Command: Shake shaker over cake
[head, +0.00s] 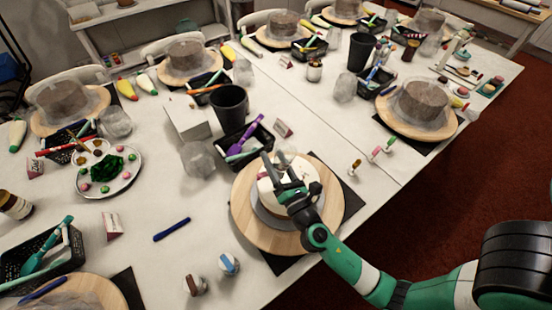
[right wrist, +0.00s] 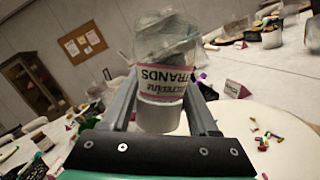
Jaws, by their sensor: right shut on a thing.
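A white cake (head: 312,167) sits on a grey round board on a wooden turntable (head: 247,225) near the table's right edge. Purple marks show on its left side. My right gripper (head: 280,172) is over the cake and covers part of it. In the right wrist view my right gripper (right wrist: 158,105) is shut on a clear shaker (right wrist: 165,45) with a white cap (right wrist: 160,115). The shaker's label reads upside down and the cap points down. In the head view the shaker is hard to make out between the fingers. My left gripper is not in view.
A black tray of tools (head: 240,145) and a black cup (head: 229,101) stand behind the cake. A plate of decorations (head: 107,172) lies to the left. Other turntables with brown cakes (head: 424,98) line the tables.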

